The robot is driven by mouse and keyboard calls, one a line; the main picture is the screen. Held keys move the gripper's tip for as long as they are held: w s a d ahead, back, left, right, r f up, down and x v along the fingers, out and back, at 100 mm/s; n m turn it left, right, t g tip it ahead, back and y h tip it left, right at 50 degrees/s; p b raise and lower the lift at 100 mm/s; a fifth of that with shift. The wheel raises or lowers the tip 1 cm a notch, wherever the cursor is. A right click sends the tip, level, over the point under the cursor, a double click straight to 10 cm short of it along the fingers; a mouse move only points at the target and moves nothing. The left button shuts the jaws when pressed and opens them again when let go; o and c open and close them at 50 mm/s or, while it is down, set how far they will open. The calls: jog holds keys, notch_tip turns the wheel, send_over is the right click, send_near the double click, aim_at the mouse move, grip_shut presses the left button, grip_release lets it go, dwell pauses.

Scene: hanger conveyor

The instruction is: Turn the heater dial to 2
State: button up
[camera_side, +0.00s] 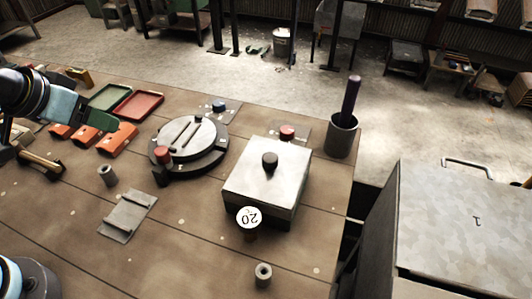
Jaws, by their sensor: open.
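No part is plainly marked as the heater. A pale metal box (255,184) stands on the table right of centre, with a dark knob (270,161) on top. A small white disc (249,217) with dark figures, apparently "20" turned over, shows at its front edge. I cannot tell which of these is the heater dial, or any setting. Part of my arm shows at the far left, well away from the box.
A round plate on a dark base (190,140) with a red knob (162,153) lies left of the box. A dark cup (341,138) holding a rod stands behind right. A grey plate (127,214) and a short tube (263,275) lie in front. A cabinet (460,220) stands right.

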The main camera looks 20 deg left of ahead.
jog(key=w+d+r+g, duration=0.1)
jog(key=w+d+r, duration=0.3)
jog(key=w+d, duration=0.3)
jog(key=g, duration=0.2)
send_over(287, 129)
jog(key=s, duration=0.5)
notch_tip(287, 129, down, 7)
jog(key=x, duration=1.1)
jog(key=shift+w+f, duration=0.25)
jog(key=shift+f, duration=0.05)
jog(key=c, duration=1)
